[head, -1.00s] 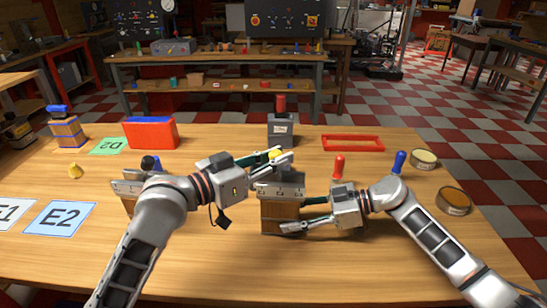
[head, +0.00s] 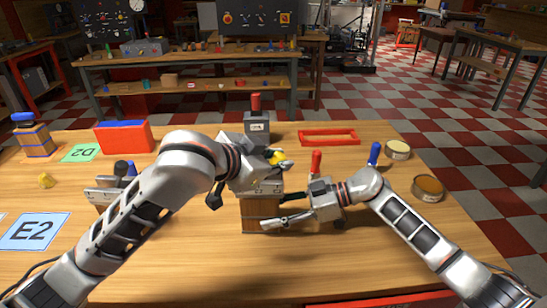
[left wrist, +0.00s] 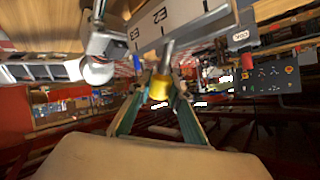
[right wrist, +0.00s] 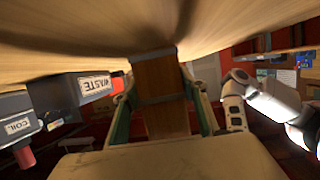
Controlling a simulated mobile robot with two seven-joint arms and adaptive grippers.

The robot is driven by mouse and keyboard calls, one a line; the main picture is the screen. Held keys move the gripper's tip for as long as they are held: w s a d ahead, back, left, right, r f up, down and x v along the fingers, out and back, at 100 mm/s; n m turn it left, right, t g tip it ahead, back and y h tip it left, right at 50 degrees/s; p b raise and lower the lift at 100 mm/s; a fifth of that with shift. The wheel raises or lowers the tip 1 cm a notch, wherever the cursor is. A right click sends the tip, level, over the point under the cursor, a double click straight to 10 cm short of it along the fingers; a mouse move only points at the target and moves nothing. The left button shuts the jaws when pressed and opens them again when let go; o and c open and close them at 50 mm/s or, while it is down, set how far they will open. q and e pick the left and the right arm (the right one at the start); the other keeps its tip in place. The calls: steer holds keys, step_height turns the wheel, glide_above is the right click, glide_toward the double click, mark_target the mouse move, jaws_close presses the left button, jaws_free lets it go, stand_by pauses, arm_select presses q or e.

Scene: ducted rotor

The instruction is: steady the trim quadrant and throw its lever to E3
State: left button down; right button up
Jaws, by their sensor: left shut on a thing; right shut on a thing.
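The trim quadrant, a wooden block (head: 262,215) with a metal top (head: 268,186), stands on the table in front of me. Its lever ends in a yellow knob (head: 278,158). My left gripper (head: 272,156) is shut on the knob, which shows between its fingers in the left wrist view (left wrist: 158,88). There the pale scale plate (left wrist: 180,22) carries E2 and E3; the lever's exact mark is unclear. My right gripper (head: 275,208) is shut on the wooden block, which also shows between its fingers in the right wrist view (right wrist: 160,92).
A similar metal-topped unit (head: 104,193) with dark and blue knobs stands left, partly behind my left arm. A grey box (head: 257,123) with a red handle stands behind the quadrant. Red (head: 316,162) and blue (head: 374,153) pegs and tins (head: 428,188) are right.

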arm_select(q)
steer(key=shift+d+f, duration=0.1)
steer(key=shift+f, duration=0.05)
stand_by(0.3)
steer(key=c, duration=1.8)
jaws_free()
steer(key=v, duration=1.2)
steer(key=shift+d, duration=0.1)
